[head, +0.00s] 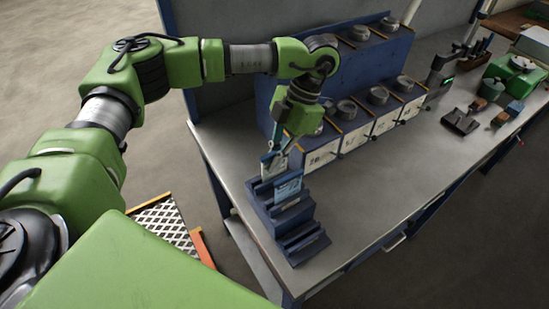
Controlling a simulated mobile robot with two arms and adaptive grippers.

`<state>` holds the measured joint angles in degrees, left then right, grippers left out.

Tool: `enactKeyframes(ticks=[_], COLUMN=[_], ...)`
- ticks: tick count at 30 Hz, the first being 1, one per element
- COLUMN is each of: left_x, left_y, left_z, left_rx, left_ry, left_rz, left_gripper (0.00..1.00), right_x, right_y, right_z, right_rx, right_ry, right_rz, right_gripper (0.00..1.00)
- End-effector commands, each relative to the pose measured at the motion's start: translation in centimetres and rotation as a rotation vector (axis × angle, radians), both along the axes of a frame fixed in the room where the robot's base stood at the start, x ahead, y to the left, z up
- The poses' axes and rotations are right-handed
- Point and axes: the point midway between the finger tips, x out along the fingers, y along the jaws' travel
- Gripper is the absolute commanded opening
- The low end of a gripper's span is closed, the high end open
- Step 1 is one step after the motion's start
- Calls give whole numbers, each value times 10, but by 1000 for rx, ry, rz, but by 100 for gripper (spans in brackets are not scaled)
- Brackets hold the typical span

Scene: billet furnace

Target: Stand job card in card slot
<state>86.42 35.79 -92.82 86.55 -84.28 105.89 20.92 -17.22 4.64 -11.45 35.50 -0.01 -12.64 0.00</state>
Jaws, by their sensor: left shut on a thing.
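My left gripper (280,146) comes in from the left and points down over the back end of the card rack. It is shut on a pale card (272,166), likely the job card, held upright at the rear of the rack. The blue stepped card rack (307,248) has several slots and stands near the left front edge of the bench. A second blue-and-white card (288,186) stands just in front of the held one. I cannot tell whether the held card's lower edge is inside a slot; the rack and the front card hide it. My right gripper is out of view.
A blue two-tier stand (264,92) with several round grey metal pieces and white labels runs along the back. A green machine (515,75) and small blocks stand at the right. The grey bench top (375,190) is clear right of the rack.

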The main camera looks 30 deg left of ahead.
Motion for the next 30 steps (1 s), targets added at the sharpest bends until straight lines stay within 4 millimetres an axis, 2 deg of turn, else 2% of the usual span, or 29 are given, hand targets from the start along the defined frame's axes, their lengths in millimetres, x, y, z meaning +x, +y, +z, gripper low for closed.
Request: enactKeyframes(ticks=[1,3,12,16,20,30], left_x=[0,0,0,3,10,33], left_y=[0,0,0,-2,-6,-19], left_z=[0,0,0,7,25,91], left_rx=[0,0,0,-1,-1,1], left_ry=[0,0,0,-2,-3,-3], left_rz=[0,0,0,0,1,0], left_gripper=[10,25,25,25,25,25], right_x=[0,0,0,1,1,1], right_y=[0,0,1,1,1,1], right_z=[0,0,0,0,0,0], right_rx=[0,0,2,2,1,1], right_ry=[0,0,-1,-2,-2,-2], right_rz=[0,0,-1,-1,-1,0], right_gripper=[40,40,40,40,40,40])
